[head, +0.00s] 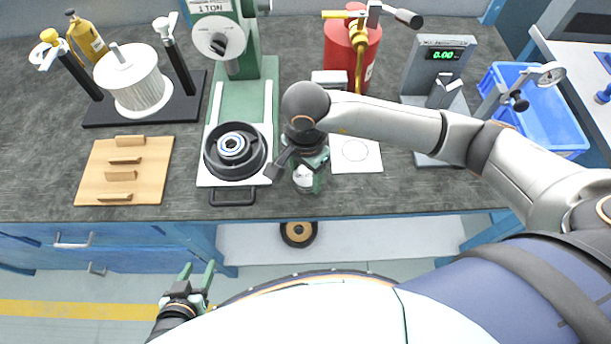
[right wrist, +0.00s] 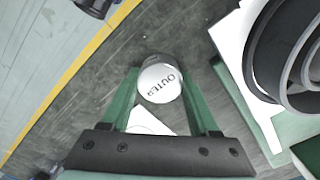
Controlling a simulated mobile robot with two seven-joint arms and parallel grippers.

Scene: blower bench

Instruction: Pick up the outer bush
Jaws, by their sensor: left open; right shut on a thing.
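The outer bush (right wrist: 160,84) is a short cylinder with a white top marked "OUTER". In the right wrist view it sits between the green fingers of my right gripper (right wrist: 160,95), which is shut on it. In the head view the bush (head: 303,179) is partly hidden by the fingers of my right gripper (head: 306,181), near the bench's front edge. I cannot tell whether it touches the bench. My left gripper (head: 197,278) is open and empty, low in front of the bench.
A black round housing (head: 234,151) with a bearing in its middle sits on the green press (head: 244,95), left of my right gripper. A wooden rack (head: 124,170) is further left. A white card with a circle (head: 356,154) and a scale (head: 437,70) lie to the right.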

